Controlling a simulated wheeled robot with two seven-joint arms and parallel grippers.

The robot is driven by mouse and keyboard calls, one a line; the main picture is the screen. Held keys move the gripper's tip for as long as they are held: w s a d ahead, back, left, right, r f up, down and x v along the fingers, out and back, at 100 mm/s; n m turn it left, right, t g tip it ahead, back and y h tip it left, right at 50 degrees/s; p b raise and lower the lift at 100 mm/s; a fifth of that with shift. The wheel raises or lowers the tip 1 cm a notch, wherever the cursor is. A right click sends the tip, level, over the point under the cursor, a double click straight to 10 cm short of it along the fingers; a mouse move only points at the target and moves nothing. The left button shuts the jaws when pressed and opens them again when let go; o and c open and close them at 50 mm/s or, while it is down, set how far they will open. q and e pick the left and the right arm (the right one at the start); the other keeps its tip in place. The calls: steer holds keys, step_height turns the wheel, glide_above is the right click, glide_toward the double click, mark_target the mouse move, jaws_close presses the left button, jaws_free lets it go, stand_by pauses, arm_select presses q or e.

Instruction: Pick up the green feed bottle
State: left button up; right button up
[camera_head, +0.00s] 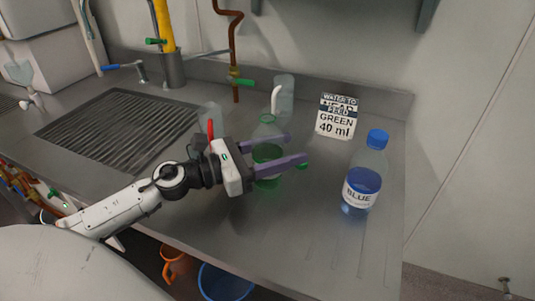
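The green feed bottle (267,153) is clear with green contents and stands upright on the metal counter (225,219), left of the green sign. My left gripper (298,147) reaches in from the left with its two purple fingers apart. The fingers span the bottle's middle in the picture, one passing in front of its lower part. I cannot tell whether they touch it. The gripper's front finger and body hide part of the bottle. My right gripper is not in view.
A blue-labelled bottle (365,172) stands to the right. A sign reading "GREEN 40 ml" (337,116) leans at the back. A clear container (286,93) stands behind the green bottle. A drain grate (118,130) lies left. Orange and blue buckets (225,284) sit below the counter edge.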

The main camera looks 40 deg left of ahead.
arm_select(q)
steer(key=c, duration=0.4)
steer(key=shift+c, duration=0.3)
steer(key=shift+r, duration=0.2)
